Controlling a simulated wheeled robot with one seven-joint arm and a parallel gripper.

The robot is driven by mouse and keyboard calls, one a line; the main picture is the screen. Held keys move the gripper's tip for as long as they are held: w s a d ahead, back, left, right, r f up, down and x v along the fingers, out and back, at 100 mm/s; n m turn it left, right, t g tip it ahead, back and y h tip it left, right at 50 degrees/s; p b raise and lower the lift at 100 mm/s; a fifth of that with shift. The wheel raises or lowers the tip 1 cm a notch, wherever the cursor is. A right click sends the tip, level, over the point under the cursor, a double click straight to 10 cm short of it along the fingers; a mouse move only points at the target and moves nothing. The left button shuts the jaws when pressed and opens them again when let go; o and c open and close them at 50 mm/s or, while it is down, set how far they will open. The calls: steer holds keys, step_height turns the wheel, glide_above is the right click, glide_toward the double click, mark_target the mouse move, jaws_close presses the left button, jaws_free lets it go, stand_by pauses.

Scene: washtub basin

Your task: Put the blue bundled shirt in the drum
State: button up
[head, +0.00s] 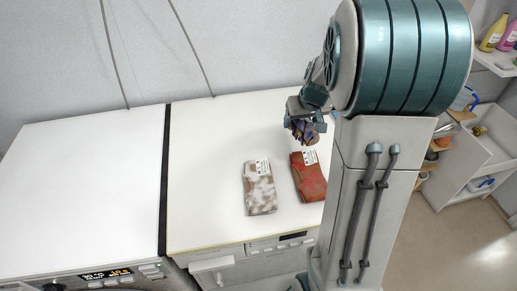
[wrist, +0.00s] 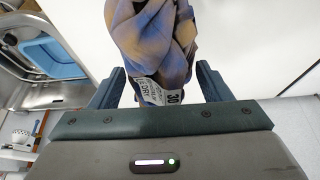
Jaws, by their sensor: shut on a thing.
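The blue bundled shirt (wrist: 152,40) is a twisted blue and tan cloth with a white printed tag. My gripper (wrist: 155,85) is shut on it, with a finger on each side, in the wrist view. In the head view the shirt (head: 305,131) shows as a small dark bundle under my gripper (head: 303,118), over the far right part of the white top. I cannot tell how far it is above that top.
A brown and white folded cloth (head: 260,188) and a red folded cloth (head: 308,177) lie on the white worktop (head: 210,150), near my gripper. The left white top (head: 85,190) is bare. A blue basin (wrist: 52,58) shows at the left in the wrist view.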

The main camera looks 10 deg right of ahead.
steer(key=w+a+f+p, duration=0.1)
steer(key=w+a+f, duration=0.1)
steer(key=a, duration=0.1)
steer(key=w+a+f+p, duration=0.1)
steer(key=w+a+f, duration=0.1)
steer(key=a, duration=0.1)
steer(key=w+a+f+p, duration=0.1)
steer(key=w+a+f, duration=0.1)
steer(key=w+a, duration=0.1)
steer(key=shift+f, duration=0.35)
steer(key=shift+a+f+p, duration=0.1)
steer(key=shift+f+p, duration=0.2)
steer(key=shift+f, duration=1.75)
steer(key=shift+f, duration=0.1)
steer(key=shift+f, duration=0.15)
steer(key=o, duration=1.1)
steer(key=shift+r, duration=0.25)
